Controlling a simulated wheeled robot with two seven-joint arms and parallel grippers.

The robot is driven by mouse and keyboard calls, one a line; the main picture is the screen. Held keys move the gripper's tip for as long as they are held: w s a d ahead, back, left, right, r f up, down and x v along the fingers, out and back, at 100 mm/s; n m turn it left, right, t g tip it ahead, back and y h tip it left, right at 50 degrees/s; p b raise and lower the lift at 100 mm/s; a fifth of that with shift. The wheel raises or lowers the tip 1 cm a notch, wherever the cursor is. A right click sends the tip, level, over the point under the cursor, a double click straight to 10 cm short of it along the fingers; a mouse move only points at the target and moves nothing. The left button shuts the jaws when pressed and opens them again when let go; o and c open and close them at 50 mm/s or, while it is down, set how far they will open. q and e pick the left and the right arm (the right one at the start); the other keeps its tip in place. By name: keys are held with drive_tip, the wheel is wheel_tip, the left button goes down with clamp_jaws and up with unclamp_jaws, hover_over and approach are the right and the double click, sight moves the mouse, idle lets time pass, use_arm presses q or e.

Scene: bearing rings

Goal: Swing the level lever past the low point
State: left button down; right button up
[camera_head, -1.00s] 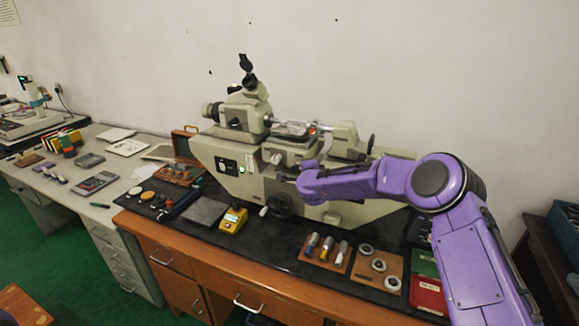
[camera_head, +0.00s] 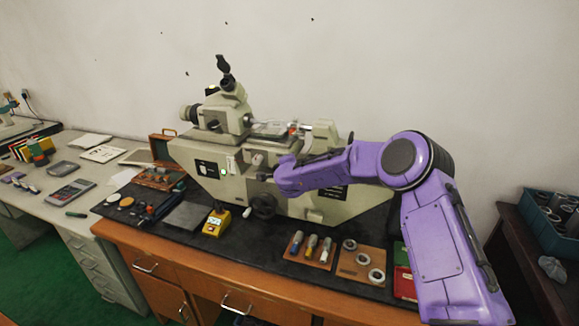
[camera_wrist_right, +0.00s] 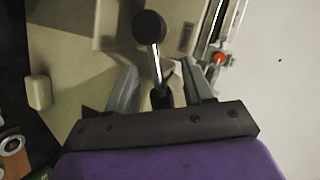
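The lever (camera_wrist_right: 157,65), a thin metal rod with a black ball knob (camera_wrist_right: 149,27), shows in the right wrist view. It rises from a dark base and leans slightly left. My right gripper (camera_wrist_right: 159,67) is open, with one grey finger on each side of the rod; contact is not clear. In the head view, my purple right arm reaches in from the right to the front of the beige measuring machine (camera_head: 217,173). Its wrist hides the lever and most of the gripper there. My left gripper is not in view.
The machine stands on a black-topped wooden bench. A yellow box (camera_head: 217,222), a board with several coloured-handled tools (camera_head: 311,249) and a board with rings (camera_head: 361,263) lie in front. A red-tipped part (camera_wrist_right: 218,58) is close right of the fingers. A blue crate (camera_head: 550,215) stands far right.

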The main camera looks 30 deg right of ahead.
drive_tip(key=b+v, duration=0.4)
drive_tip(key=v, duration=0.6)
drive_tip(key=shift+s, duration=0.2)
drive_tip(key=shift+a, duration=0.1)
drive_tip(key=shift+r, duration=0.1)
